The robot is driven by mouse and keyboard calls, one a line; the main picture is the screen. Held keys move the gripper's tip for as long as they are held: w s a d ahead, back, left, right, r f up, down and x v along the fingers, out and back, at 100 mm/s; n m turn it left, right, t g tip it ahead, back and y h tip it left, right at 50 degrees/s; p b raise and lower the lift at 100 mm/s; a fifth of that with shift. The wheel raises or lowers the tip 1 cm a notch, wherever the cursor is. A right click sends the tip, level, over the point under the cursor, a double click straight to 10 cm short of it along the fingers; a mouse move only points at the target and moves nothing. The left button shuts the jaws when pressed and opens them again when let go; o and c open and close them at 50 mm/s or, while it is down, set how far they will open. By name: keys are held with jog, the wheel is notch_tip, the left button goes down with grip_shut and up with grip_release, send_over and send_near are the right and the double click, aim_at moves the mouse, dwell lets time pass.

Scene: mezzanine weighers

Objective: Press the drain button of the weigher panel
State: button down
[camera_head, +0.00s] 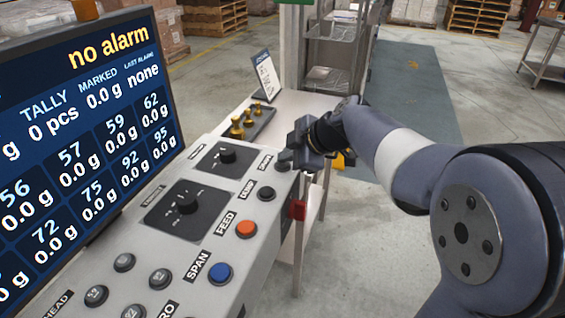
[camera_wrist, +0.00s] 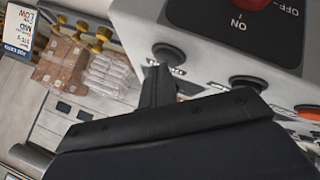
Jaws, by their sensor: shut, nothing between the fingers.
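The weigher panel (camera_head: 230,262) is a pale grey sloped console with labelled buttons and knobs. The drain button (camera_head: 283,166) is dark and round, at the panel's far end beside a small label that is hard to read. My gripper (camera_head: 291,158) is shut and empty, with its tip right at this button and partly covering it. In the wrist view the dark button (camera_wrist: 166,51) shows just beyond the closed fingertips (camera_wrist: 158,72), which overlap its label. I cannot tell whether the tip touches the button.
Neighbouring buttons are a dark one (camera_head: 266,193), the orange FEED button (camera_head: 246,229) and the blue SPAN button (camera_head: 220,273). A screen (camera_head: 85,130) reading "no alarm" stands at left. Brass weights (camera_head: 250,120) and a small sign (camera_head: 266,76) sit on the table behind the panel.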

aim_at(287, 165)
jog(key=shift+r, duration=0.65)
jog(key=shift+r+p, duration=1.3)
jog(key=shift+r, duration=1.25)
jog(key=shift+f, duration=0.2)
jog(key=shift+f+b, duration=0.5)
jog(key=shift+f, duration=0.45)
jog(key=shift+r+p, duration=0.35)
jog(key=shift+p, duration=0.35)
jog(key=shift+r+p, duration=0.1)
jog(key=shift+p, duration=0.75)
jog(key=shift+r+p, duration=0.1)
jog(key=shift+p, duration=1.15)
